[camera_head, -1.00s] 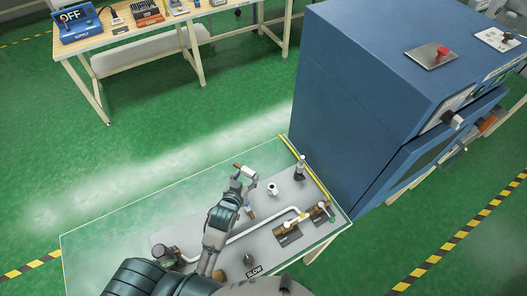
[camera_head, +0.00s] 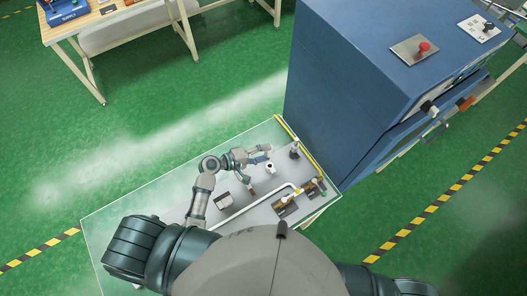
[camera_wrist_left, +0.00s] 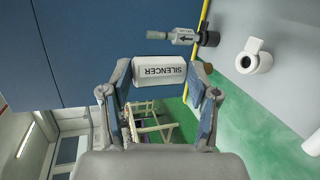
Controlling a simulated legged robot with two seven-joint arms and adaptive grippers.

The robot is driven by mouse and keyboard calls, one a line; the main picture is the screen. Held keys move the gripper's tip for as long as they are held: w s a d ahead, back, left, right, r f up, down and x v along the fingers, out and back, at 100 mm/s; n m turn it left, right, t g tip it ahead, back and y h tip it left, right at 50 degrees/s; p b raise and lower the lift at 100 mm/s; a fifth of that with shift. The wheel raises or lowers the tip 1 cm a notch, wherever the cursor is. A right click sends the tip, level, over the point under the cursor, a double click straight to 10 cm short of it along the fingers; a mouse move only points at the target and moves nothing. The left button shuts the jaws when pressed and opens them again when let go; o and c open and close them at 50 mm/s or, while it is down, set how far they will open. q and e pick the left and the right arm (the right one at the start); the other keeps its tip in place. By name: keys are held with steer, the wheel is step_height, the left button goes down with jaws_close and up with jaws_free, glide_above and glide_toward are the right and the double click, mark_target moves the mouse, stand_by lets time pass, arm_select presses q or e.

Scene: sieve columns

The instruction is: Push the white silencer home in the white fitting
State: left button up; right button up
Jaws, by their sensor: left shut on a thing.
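My left gripper (camera_head: 264,152) is above the grey panel, close to the white fitting and up and left of it in the head view. In the left wrist view my gripper (camera_wrist_left: 160,82) is shut on the white silencer (camera_wrist_left: 159,75), a short cylinder with SILENCER printed on it, held crosswise between the fingertips. The white fitting (camera_head: 270,168) stands on the panel; in the left wrist view it is a short tube with a round open mouth (camera_wrist_left: 254,62), right of the silencer and apart from it. My right gripper is out of view.
A small post-like device (camera_head: 295,150) stands by the yellow pipe (camera_head: 300,146) at the table edge. A white bent pipe (camera_head: 255,207) and brown valves (camera_head: 284,206) lie on the front of the panel. A tall blue cabinet (camera_head: 345,90) stands just beyond the table.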

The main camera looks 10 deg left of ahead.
arm_select(q)
steer(key=shift+d+f, duration=0.15)
steer(key=shift+d, duration=0.1)
step_height(320, 180, down, 5)
steer(key=b, duration=0.6)
steer(key=shift+f, duration=0.2)
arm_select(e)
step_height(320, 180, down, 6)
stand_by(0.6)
arm_select(q)
steer(key=shift+s, duration=0.1)
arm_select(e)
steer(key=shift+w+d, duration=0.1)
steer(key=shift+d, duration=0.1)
